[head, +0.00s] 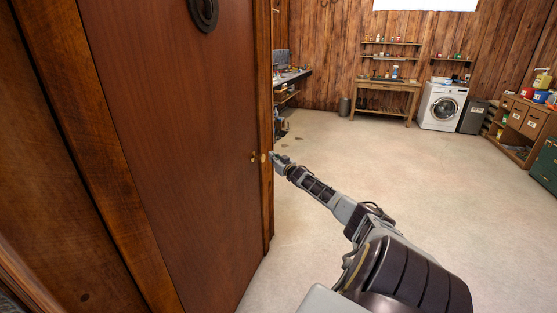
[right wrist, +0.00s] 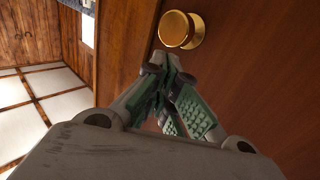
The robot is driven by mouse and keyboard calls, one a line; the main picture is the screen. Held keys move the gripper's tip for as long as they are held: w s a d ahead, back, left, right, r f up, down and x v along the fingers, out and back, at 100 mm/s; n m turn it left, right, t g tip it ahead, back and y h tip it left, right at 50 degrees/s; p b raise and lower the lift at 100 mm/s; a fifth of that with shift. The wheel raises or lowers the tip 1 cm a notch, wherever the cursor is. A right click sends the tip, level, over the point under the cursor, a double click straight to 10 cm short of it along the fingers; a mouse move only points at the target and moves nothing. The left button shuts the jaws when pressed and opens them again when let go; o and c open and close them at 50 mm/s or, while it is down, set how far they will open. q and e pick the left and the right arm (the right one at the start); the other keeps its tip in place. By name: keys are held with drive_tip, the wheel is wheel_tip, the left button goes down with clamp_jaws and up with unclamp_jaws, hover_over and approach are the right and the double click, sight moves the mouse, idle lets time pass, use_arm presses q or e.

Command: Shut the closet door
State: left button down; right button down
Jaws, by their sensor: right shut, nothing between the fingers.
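The closet door (head: 175,130) is a tall reddish-brown wooden panel filling the left of the head view. A small brass knob (head: 262,157) sits near its right edge; it shows large and round in the right wrist view (right wrist: 181,29). My right gripper (head: 274,156) is shut and empty, its tip just right of the knob in the head view. In the right wrist view its closed fingertips (right wrist: 160,66) are just below the knob, in front of the wood. I cannot tell whether they touch. How far the door stands open is unclear. My left gripper is out of view.
A wooden frame post (head: 95,150) borders the door on the left. The pale floor (head: 330,150) is clear to the right. A wooden workbench (head: 385,88), a white washing machine (head: 442,106) and a drawer cabinet (head: 525,122) stand along the far walls.

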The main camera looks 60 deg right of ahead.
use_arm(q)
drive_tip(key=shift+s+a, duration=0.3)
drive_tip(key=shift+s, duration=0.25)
use_arm(e)
drive_tip(key=s, duration=0.2)
drive_tip(key=shift+s+d, duration=0.35)
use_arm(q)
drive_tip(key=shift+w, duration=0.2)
